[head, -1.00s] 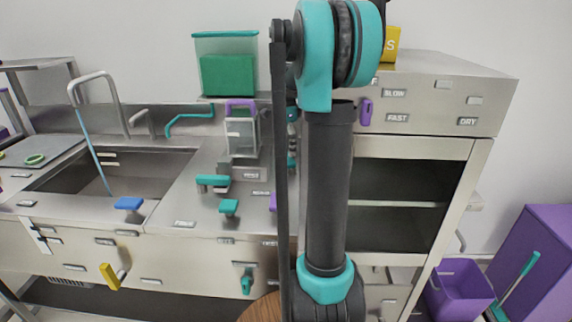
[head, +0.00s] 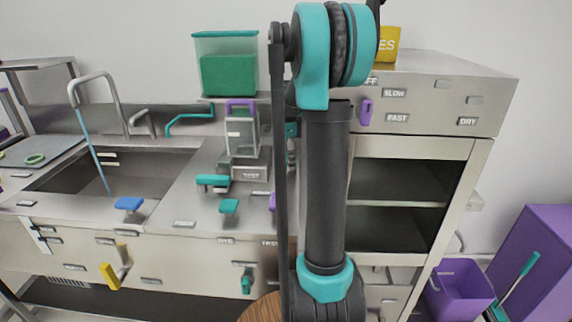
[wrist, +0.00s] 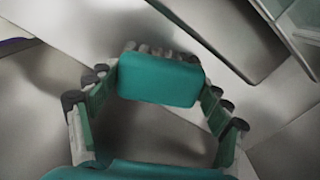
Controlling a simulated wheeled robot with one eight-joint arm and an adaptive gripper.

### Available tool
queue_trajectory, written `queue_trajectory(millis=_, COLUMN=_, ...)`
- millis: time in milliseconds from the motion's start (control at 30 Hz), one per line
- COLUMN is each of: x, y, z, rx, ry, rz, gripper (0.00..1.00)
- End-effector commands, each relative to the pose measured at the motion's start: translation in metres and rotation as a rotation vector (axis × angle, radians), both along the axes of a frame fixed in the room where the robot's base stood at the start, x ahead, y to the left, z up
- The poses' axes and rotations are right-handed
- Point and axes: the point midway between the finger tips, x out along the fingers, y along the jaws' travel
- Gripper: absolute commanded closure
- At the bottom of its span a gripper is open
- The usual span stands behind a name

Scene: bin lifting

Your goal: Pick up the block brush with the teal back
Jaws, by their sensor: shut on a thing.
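The block brush with the teal back (wrist: 160,80) is in the upper middle of the wrist view, with its teal back toward the camera. Pale bristles show along its far edge. My gripper (wrist: 157,88) is shut on it, with one finger at each short end. Whether the brush touches the steel surface beneath I cannot tell. In the head view my arm fills the middle and hides the gripper, and I cannot make out the held brush there.
In the head view, teal-topped items (head: 212,180) and (head: 229,206) stand on the steel counter (head: 185,207), left of my arm. A clear bin with green contents (head: 227,75) stands behind.

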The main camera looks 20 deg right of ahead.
Motion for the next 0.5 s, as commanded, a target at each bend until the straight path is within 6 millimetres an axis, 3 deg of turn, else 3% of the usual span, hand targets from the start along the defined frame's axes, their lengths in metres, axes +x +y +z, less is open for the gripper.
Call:
queue_trajectory(millis=167, x=-0.0001, y=0.0, z=0.0002, rx=0.0, ry=0.0, rz=0.0, gripper=0.58)
queue_trajectory(millis=500, x=0.0001, y=0.0, z=0.0076, rx=0.0, ry=0.0, rz=0.0, gripper=0.58)
